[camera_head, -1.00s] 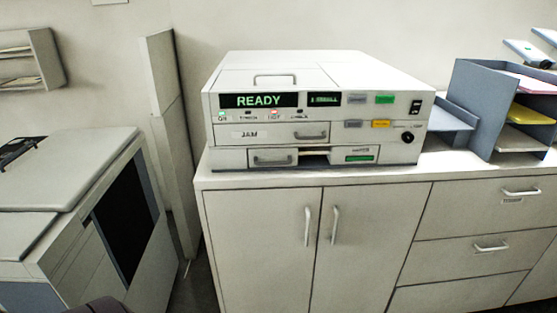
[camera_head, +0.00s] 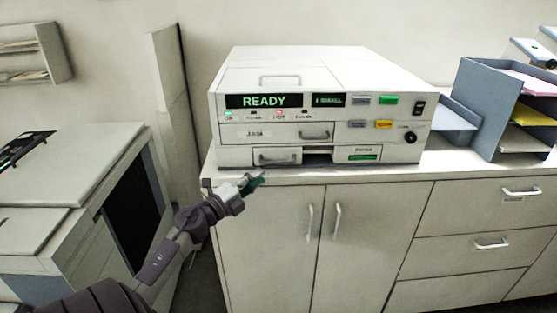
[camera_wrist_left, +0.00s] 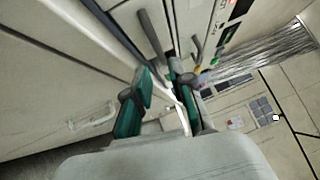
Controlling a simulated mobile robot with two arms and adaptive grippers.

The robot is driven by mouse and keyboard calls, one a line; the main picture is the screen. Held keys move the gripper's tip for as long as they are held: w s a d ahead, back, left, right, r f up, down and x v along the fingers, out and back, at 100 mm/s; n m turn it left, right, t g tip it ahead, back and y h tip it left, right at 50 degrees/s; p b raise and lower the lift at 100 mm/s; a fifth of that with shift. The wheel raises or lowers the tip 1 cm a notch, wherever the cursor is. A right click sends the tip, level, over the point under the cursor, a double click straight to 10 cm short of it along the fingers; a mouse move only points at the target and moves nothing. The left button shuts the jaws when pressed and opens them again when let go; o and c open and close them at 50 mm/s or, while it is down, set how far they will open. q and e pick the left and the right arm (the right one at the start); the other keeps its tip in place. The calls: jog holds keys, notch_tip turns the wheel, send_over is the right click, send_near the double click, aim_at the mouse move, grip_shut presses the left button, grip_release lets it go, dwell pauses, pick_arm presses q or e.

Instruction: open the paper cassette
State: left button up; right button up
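The paper cassette (camera_head: 278,157) is the low drawer at the bottom left of the white printer (camera_head: 318,113), with a bar handle on its front. It looks shut, flush with the printer's front. My left gripper (camera_head: 252,181) is in front of the counter edge, just below and left of the cassette, and appears apart from it. In the left wrist view the teal-padded fingers of my left gripper (camera_wrist_left: 160,82) are spread with nothing between them. The printer's front shows tilted at the top of that view (camera_wrist_left: 208,25). My right gripper is not in view.
The printer stands on a white cabinet (camera_head: 265,230) with door handles below the counter edge. A blue-grey paper tray rack (camera_head: 479,110) stands at the right. A large copier (camera_head: 70,190) is at the left. A narrow floor gap lies between copier and cabinet.

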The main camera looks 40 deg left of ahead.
aim_at(279, 162)
pick_arm(q)
jog(key=w, duration=0.3)
jog(key=w+p, duration=0.1)
jog(key=w, duration=0.2)
jog(key=w+r, duration=0.1)
jog(key=w, duration=0.2)
jog(key=shift+w+d, duration=0.1)
jog(key=shift+w, duration=0.15)
jog(key=shift+c, duration=0.2)
grip_shut()
